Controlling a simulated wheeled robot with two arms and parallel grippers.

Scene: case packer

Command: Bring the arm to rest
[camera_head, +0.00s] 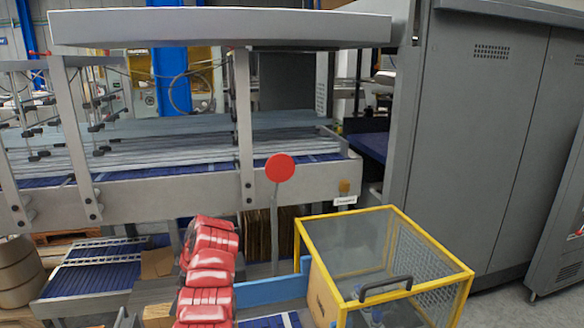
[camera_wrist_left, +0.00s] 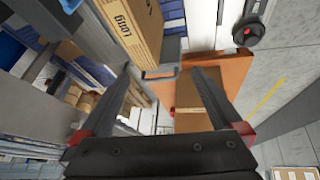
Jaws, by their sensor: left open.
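My left gripper (camera_wrist_left: 166,72) shows in the left wrist view with its two dark fingers spread apart. Nothing is held between them. Beyond the fingers lie an orange surface (camera_wrist_left: 218,68) and a brown carton (camera_wrist_left: 198,97). In the head view neither gripper can be made out. My right gripper shows in neither view.
A yellow-framed guard (camera_head: 448,266) with clear and mesh sides stands at front centre-right. Red packs (camera_head: 208,268) are lined up left of it. The conveyor frame (camera_head: 190,196) spans the back, with a grey cabinet (camera_head: 485,130) at right. A printed carton (camera_wrist_left: 133,30) is in the wrist view.

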